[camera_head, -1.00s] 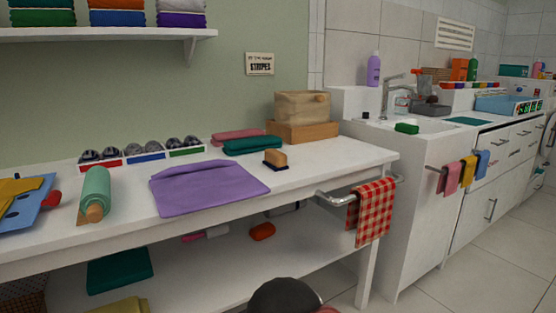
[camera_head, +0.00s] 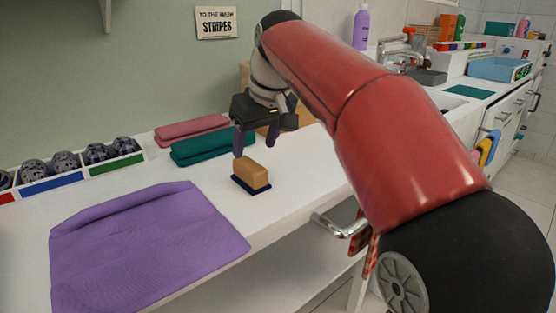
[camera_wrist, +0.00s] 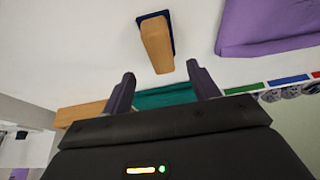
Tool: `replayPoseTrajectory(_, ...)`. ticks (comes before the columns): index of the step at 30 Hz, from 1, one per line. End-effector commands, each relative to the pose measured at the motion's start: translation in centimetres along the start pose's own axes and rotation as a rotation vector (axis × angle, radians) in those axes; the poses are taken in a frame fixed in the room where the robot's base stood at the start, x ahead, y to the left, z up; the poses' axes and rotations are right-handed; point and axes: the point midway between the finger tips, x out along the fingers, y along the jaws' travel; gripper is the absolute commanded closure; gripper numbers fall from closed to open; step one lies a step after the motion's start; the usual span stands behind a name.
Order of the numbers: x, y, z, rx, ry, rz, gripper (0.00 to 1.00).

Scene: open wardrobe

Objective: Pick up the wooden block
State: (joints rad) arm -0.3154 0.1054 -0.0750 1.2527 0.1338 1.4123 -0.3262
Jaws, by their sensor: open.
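The wooden block (camera_head: 252,173) is tan and stands on a dark blue base on the white tabletop, right of the purple cloth. In the wrist view the block (camera_wrist: 157,45) shows at the top centre, beyond the fingertips, with its dark base behind it. My gripper (camera_head: 256,146) is open and empty, just above and behind the block in the head view. Its two dark fingers (camera_wrist: 162,80) are spread apart in the wrist view, and the block is not between them.
A folded purple cloth (camera_head: 140,245) lies left of the block. Folded green (camera_head: 195,150) and pink (camera_head: 190,128) cloths lie behind it. A divided tray of dark balls (camera_head: 120,165) stands at the back left. A metal rail (camera_head: 338,228) juts from the table's right front edge.

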Motion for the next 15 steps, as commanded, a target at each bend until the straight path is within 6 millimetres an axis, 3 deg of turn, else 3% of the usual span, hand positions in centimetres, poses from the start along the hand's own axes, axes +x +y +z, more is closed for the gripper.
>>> replayPoseTrajectory(15,6.7,0.1,0.1,0.000,-0.002,-0.001,0.40)
